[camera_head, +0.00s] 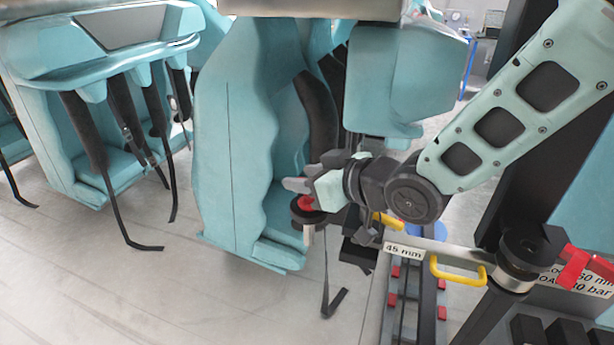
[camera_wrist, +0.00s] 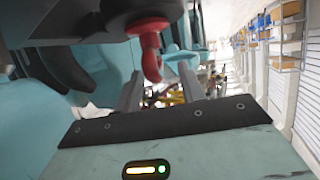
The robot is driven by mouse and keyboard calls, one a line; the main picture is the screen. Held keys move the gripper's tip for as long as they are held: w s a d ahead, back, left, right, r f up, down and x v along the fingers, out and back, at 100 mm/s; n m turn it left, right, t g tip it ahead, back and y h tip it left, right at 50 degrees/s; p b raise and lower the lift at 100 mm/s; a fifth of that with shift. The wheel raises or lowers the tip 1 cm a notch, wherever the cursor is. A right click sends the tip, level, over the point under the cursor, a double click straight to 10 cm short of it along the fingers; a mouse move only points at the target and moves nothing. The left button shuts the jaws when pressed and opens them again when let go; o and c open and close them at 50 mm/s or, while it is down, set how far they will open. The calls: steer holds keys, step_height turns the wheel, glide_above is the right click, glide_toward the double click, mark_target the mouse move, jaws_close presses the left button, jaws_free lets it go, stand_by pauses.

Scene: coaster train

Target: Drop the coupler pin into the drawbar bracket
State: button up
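The coupler pin (camera_head: 308,235) has a red handle, a black collar and a bare metal shaft. It hangs roughly upright in the air below my gripper (camera_head: 300,187), in front of a teal seat. My gripper appears shut on its red handle. In the wrist view the red handle (camera_wrist: 151,55) shows between my two fingers (camera_wrist: 160,92), with the dark collar at the top. Dark block-like parts (camera_head: 358,250), which may be the drawbar bracket, are right of and slightly below the pin, apart from it. Any hole in them is hidden.
A metal bar labelled 45 mm (camera_head: 404,250) with yellow handles (camera_head: 458,272) runs to a black post (camera_head: 518,248) with a red strap at right. Teal coaster seats (camera_head: 235,150) with hanging black straps stand close behind and left. Pale floor (camera_head: 90,290) is open at lower left.

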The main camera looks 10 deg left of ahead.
steer(key=b+v, duration=0.4)
steer(key=v, duration=1.3)
steer(key=shift+s, duration=0.15)
steer(key=shift+d+r, duration=0.1)
steer(key=shift+r, duration=0.05)
steer(key=s+d+f+m+h, duration=0.2)
steer(key=d+f+m+h, duration=0.1)
steer(key=d+f+h, duration=0.4)
steer(key=s+d+f+g+h, duration=0.1)
steer(key=s+f+g+h, duration=0.1)
steer(key=s, duration=0.4)
steer(key=s+d+f+m+g+h, duration=0.1)
steer(key=s+f+g+h, duration=0.1)
steer(key=s, duration=0.4)
steer(key=f+g, duration=0.1)
steer(key=g, duration=0.1)
steer(key=shift+s+d+f+g, duration=0.15)
steer(key=shift+s+d+g, duration=0.05)
steer(key=shift+d+g, duration=0.2)
